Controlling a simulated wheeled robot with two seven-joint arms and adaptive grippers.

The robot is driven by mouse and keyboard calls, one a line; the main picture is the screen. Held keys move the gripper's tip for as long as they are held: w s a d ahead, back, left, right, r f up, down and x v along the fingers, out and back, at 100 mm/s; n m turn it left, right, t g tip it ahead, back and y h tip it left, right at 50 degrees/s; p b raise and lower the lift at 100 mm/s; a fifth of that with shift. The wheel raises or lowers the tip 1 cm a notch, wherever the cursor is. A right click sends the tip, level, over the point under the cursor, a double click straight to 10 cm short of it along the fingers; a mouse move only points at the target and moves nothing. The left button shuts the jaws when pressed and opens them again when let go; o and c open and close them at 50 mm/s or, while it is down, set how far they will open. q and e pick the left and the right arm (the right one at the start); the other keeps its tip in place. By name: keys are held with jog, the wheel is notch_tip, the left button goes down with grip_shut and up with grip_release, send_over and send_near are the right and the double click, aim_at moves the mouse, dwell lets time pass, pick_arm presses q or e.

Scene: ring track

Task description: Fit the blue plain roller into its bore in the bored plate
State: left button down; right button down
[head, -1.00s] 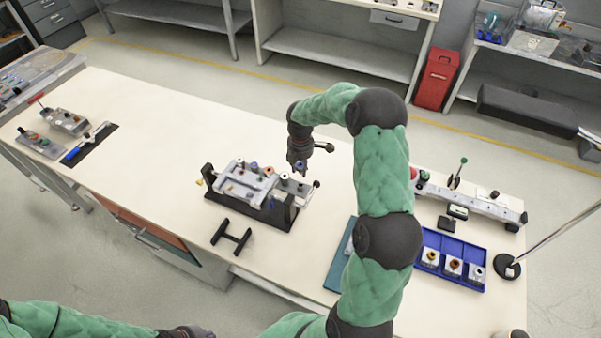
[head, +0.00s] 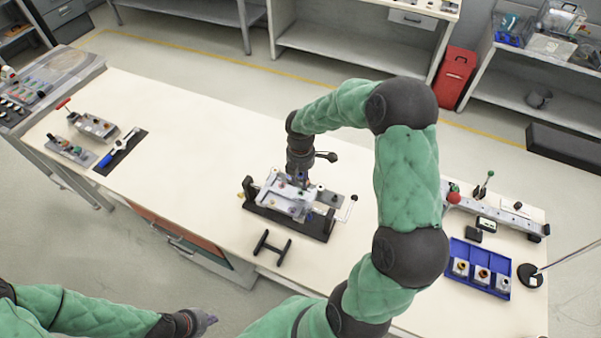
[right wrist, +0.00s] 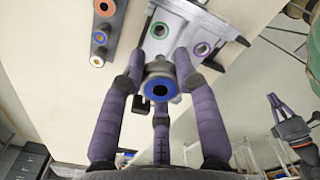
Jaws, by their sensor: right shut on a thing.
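The bored plate (head: 285,203) is a light grey plate on a dark stand in the middle of the bench. My right gripper (head: 301,180) points down over the plate. In the right wrist view its purple fingers are shut around the blue plain roller (right wrist: 160,88), whose blue-ringed end faces the camera. I cannot tell whether the roller touches the plate; its lower end is hidden. My left gripper (head: 203,322) is low in the head view, away from the plate; its jaw state is unclear.
A black H-shaped piece (head: 272,246) lies in front of the stand. A blue tray (head: 465,250) with several blocks and a long grey rail (head: 500,212) are at the right. Grey fixtures (head: 95,126) stand at the left. The bench's left middle is clear.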

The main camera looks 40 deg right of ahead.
aim_at(300, 174)
notch_tip(300, 174, down, 6)
jog(key=b, duration=0.3)
jog(key=shift+r, duration=0.2)
dwell(0.5)
dwell(1.8)
jog(key=shift+f+b, duration=0.45)
jog(key=shift+f, duration=0.6)
jog(key=c, duration=0.8)
grip_release()
jog(key=shift+c, duration=0.2)
notch_tip(300, 174, up, 12)
jog(key=shift+w, duration=0.1)
